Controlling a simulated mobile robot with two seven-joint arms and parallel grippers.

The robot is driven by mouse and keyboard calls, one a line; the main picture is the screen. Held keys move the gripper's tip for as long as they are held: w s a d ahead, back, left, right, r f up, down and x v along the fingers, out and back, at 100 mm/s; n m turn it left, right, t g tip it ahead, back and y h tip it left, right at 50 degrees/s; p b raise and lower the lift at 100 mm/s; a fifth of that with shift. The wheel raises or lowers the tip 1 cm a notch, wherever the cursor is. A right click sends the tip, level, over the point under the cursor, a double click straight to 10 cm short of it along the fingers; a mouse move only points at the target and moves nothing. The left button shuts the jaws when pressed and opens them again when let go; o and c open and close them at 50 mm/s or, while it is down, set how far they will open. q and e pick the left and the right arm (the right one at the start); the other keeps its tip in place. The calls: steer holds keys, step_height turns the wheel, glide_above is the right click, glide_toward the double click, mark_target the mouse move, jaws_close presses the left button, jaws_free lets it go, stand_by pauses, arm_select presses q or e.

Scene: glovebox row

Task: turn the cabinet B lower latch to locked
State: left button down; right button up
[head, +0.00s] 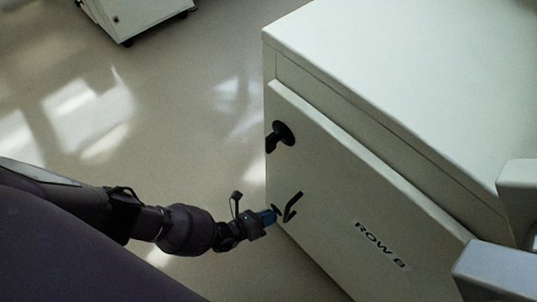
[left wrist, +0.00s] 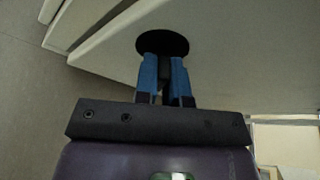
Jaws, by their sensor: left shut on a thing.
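The white cabinet marked ROW B (head: 345,215) fills the right of the head view. Its upper latch (head: 284,132) is a black knob with a round base near the door's left edge. My left gripper (head: 271,216) is low at the same edge, its blue fingers at the door. In the left wrist view the blue fingers (left wrist: 163,80) are shut on the lower latch, whose black round base (left wrist: 162,43) shows on the pale door. The fingers hide most of its handle, so I cannot tell its turn exactly. My right gripper is not in view.
Pale blocks (head: 497,268) jut in at the lower right. Another pale cabinet on casters (head: 130,15) stands at the upper left. The floor between is clear.

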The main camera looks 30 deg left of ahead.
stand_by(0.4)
arm_select(q)
steer(key=c, duration=1.2)
jaws_free()
steer(key=p+v, duration=0.2)
steer(key=v, duration=0.8)
steer(key=shift+s+a+r, duration=0.15)
steer(key=shift+s+r, duration=0.05)
steer(key=shift+s, duration=0.15)
